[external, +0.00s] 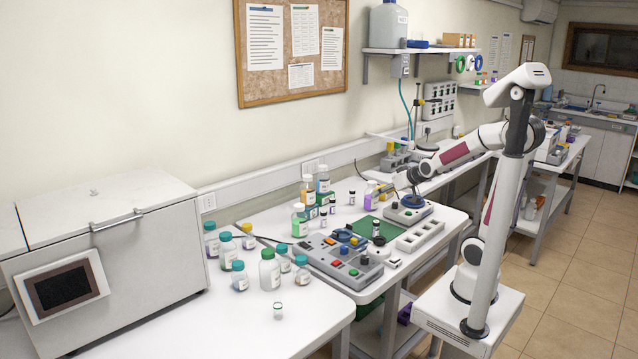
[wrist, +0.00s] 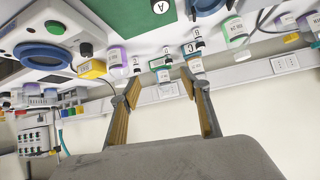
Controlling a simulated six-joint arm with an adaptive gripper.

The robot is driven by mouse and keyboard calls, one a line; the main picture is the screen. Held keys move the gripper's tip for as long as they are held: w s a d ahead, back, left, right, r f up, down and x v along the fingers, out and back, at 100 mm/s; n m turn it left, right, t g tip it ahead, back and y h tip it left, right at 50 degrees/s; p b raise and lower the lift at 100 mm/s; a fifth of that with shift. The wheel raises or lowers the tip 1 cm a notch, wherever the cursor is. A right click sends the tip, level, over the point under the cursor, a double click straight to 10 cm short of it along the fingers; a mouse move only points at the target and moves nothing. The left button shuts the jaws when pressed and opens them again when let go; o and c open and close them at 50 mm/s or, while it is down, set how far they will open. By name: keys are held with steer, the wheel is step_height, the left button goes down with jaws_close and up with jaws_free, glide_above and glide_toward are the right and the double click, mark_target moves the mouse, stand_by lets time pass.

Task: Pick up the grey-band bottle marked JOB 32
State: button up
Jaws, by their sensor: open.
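My gripper (wrist: 160,92) is open in the wrist view, with its two tan-padded fingers spread apart and nothing held between them. In the external view my gripper (external: 388,190) is small and partly hidden at the end of my arm, above the back of the white bench. Beyond the fingers in the wrist view, small bottles stand by dark lettered blocks.
Several larger bottles, including one with a green cap (external: 270,270), crowd the left. The wall trunking (wrist: 255,70) runs behind.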

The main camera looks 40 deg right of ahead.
steer(key=w+d+f+m+t+h, duration=0.1)
steer(key=w+d+f+t+h, duration=0.15)
steer(key=w+d, duration=0.5)
steer(key=m+t+h, duration=0.2)
steer(key=t+h, duration=0.2)
glide_toward(375, 184)
steer(key=shift+g, duration=0.25)
steer(key=shift+r+x, duration=0.1)
steer(key=shift+x, duration=1)
steer(key=shift+r+x, duration=0.15)
steer(key=shift+x, duration=0.95)
steer(key=shift+d, duration=0.2)
steer(key=shift+x, duration=1.25)
steer(key=shift+a, duration=0.1)
steer(key=shift+a+x, duration=0.2)
steer(key=shift+x, duration=2.4)
steer(key=shift+w, duration=0.1)
jaws_close()
